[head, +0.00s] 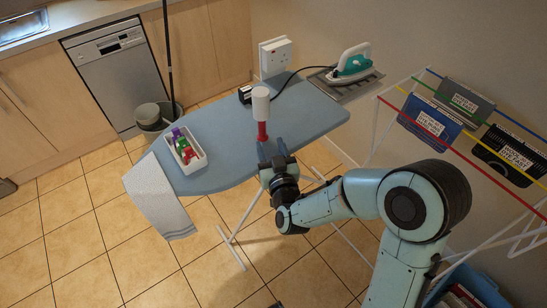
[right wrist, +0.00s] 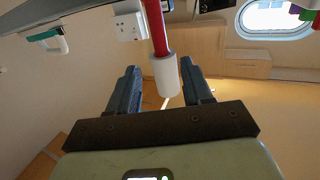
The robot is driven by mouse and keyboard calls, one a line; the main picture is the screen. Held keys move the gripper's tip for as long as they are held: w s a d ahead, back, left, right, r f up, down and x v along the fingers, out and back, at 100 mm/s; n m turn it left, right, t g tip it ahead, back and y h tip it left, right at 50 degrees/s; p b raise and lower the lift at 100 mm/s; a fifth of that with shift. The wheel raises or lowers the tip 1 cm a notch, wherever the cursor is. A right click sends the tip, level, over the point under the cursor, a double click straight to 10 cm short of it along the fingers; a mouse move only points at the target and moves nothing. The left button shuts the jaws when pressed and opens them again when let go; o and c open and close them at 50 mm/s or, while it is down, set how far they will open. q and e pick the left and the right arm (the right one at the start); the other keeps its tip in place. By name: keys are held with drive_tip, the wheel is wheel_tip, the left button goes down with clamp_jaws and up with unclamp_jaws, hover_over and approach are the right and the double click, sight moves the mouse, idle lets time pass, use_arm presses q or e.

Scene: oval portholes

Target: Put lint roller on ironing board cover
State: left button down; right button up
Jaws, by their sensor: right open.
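The lint roller (head: 261,103), with a white head and red handle, stands upright at the near edge of the blue-grey ironing board cover (head: 225,128). My right gripper (head: 270,150) is open at the near side of the handle and hides its lower end in the head view. In the right wrist view the white head of the lint roller (right wrist: 165,76) shows between the two spread fingers (right wrist: 160,68), with the red handle running to the top edge. Contact with the fingers cannot be told. My left gripper is not in view.
A white tray (head: 204,160) with coloured bottles and a draped cloth (head: 157,195) are at the board's left end. An iron (head: 353,63) stands on a rest at the far right, its cord across the board.

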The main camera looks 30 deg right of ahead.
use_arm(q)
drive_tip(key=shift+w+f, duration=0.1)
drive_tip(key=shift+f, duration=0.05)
use_arm(e)
drive_tip(key=shift+v, duration=1.7)
drive_tip(key=shift+w, duration=0.1)
